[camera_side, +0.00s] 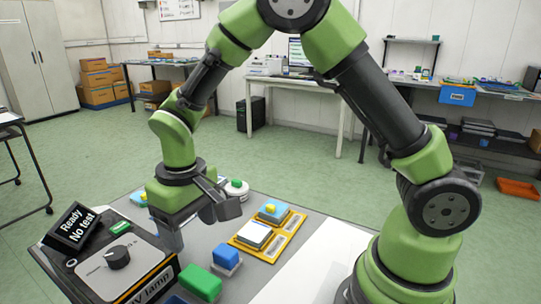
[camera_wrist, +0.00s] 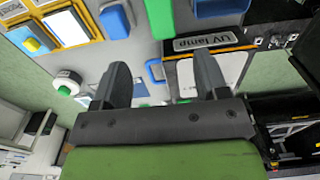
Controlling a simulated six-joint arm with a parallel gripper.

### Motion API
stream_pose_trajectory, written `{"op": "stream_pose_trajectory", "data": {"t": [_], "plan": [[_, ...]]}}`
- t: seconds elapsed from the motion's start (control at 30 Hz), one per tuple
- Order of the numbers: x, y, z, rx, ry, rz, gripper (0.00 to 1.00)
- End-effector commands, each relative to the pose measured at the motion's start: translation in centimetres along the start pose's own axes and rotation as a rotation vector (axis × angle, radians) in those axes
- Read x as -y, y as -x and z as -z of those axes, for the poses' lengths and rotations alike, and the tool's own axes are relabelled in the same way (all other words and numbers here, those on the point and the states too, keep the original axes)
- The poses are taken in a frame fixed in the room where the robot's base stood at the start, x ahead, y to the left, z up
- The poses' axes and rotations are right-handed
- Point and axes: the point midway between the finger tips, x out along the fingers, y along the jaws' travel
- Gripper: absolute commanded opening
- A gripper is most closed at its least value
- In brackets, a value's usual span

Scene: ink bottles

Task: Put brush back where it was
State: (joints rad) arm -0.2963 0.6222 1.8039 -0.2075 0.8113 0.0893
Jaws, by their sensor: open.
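I cannot make out a brush in either view. My gripper (camera_side: 208,212) hangs over the grey work table, pointing down and apart from the table top. In the wrist view my gripper (camera_wrist: 162,80) has its two dark fingers wide apart with nothing held between them. Between and beyond the fingers lies a small blue-edged pale piece (camera_wrist: 155,72) on the table. A white round piece with a green top (camera_side: 236,188) stands behind the gripper; it also shows left of the fingers in the wrist view (camera_wrist: 66,82). Part of the table is hidden behind my gripper.
A black UV lamp box with a knob (camera_side: 117,257) and a "Ready / No test" sign (camera_side: 72,226) stand at the left. A green block (camera_side: 201,282) and a blue block (camera_side: 226,256) stand in front. A yellow tray (camera_side: 284,242) holds blue and white pieces at right.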

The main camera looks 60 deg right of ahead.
Motion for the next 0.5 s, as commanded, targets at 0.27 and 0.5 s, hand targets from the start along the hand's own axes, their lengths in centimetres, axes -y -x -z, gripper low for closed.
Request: {"op": "stream_pose_trajectory", "data": {"t": [0.27,0.5], "plan": [[-3.0,9.4,-3.1,-0.176,-0.124,0.096,0.68],[-5.6,15.5,-9.5,-0.371,-0.241,0.192,0.68]]}}
